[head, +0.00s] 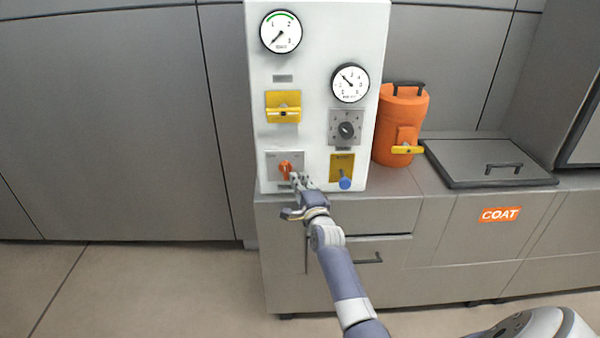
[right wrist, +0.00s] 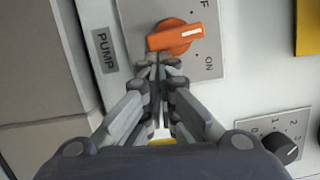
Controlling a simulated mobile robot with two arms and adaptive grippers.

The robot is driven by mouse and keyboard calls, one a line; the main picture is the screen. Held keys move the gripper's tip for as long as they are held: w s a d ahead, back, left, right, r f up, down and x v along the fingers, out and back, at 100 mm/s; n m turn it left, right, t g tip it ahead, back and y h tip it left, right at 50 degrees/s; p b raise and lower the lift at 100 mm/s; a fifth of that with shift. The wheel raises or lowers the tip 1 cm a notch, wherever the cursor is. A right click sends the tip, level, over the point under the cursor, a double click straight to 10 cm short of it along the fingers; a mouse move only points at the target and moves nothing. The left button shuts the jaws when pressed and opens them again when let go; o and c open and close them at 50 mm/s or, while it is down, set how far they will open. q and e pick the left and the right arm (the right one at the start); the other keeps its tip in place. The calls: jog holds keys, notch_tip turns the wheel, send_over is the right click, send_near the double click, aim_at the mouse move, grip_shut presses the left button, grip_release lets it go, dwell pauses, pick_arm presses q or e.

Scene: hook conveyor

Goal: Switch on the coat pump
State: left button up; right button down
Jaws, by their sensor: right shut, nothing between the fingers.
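The orange pump switch (head: 286,169) is a rotary knob on a grey plate low on the white panel (head: 318,110). In the right wrist view the knob (right wrist: 174,37) has a white pointer line aimed right, between the dot by ON and the dot by the partly cut-off OFF label. A PUMP label (right wrist: 105,50) is beside the plate. My right gripper (head: 298,180) is at the knob; it is shut and empty. Its fingertips (right wrist: 158,62) are at the knob's lower edge; I cannot tell whether they touch. My left gripper is not in view.
The panel also carries two gauges (head: 281,32), a yellow handle (head: 283,113), a black knob (head: 346,130) and a blue-ended lever (head: 345,183) close right of my gripper. An orange canister (head: 400,125) and a lidded hatch (head: 485,160) are on the counter to the right.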

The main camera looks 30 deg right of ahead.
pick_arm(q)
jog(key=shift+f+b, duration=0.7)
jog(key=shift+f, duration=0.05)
pick_arm(e)
jog(key=shift+w+a+f+m, duration=0.2)
jog(key=shift+f+m, duration=0.2)
jog(key=shift+m, duration=0.7)
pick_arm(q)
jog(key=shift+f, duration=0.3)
pick_arm(e)
jog(key=shift+w+a+f, duration=0.1)
jog(key=shift+a+f, duration=0.1)
pick_arm(q)
jog(key=shift+b, duration=0.3)
